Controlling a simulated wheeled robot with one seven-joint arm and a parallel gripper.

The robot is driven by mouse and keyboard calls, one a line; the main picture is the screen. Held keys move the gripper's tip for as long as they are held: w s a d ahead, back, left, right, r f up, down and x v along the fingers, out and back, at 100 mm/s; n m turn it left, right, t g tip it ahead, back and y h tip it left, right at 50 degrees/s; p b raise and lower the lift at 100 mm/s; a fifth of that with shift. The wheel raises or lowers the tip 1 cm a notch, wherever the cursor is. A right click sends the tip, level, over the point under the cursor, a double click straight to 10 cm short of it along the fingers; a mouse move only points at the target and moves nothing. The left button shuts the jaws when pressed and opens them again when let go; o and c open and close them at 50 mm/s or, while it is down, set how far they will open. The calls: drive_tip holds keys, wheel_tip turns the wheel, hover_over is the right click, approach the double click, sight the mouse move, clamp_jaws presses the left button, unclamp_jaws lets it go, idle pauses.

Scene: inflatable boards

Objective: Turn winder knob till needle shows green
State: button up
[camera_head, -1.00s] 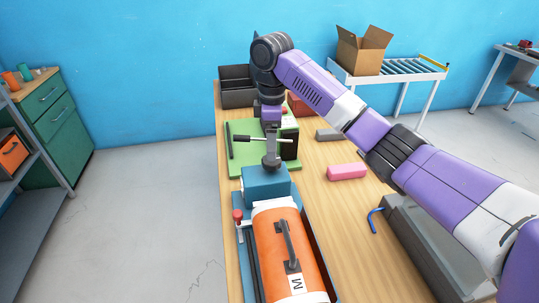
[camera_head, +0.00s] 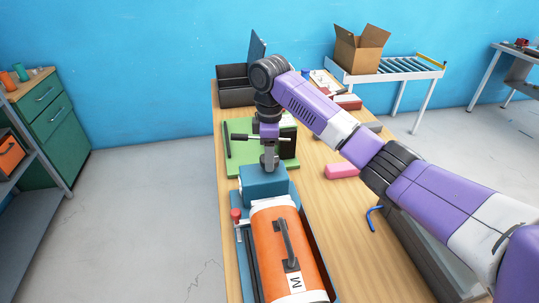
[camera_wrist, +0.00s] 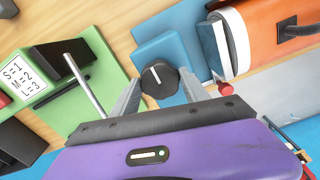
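The winder knob (camera_wrist: 160,78) is round and black with a white line, on the blue block (camera_wrist: 168,40) in the wrist view. My gripper (camera_wrist: 161,76) has its two grey fingers apart, one on each side of the knob, with thin gaps visible; how deep the tips reach is unclear. In the head view my gripper (camera_head: 269,165) points down over the blue block (camera_head: 265,182) and hides the knob. An orange roll (camera_head: 272,243) with an "M" label (camera_head: 296,283) lies in front of the block. No needle or green zone can be made out.
A green board (camera_head: 240,165) with a black-gripped rod lies behind the block. A card (camera_wrist: 19,78) reads S=1, M=2, L=3. A red-topped post (camera_head: 236,215) stands left of the roll. A pink block (camera_head: 341,171) and blue hooked tool (camera_head: 373,217) lie right on the table.

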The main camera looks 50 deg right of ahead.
drive_tip(key=shift+c, duration=0.8)
drive_tip(key=shift+r, duration=0.1)
drive_tip(key=shift+a+m+p, duration=0.1)
drive_tip(key=shift+m+p, duration=0.3)
drive_tip(key=shift+p, duration=0.25)
drive_tip(key=m+p, duration=0.2)
drive_tip(key=shift+r+p, duration=0.2)
drive_tip(key=shift+p, duration=0.15)
drive_tip(key=m+p, duration=0.4)
drive_tip(key=p, duration=0.1)
drive_tip(key=shift+m, duration=0.3)
drive_tip(key=m+p, duration=0.2)
drive_tip(key=m, duration=0.1)
drive_tip(key=shift+f, duration=0.15)
drive_tip(key=shift+m, duration=2.1)
drive_tip(key=shift+w, duration=0.1)
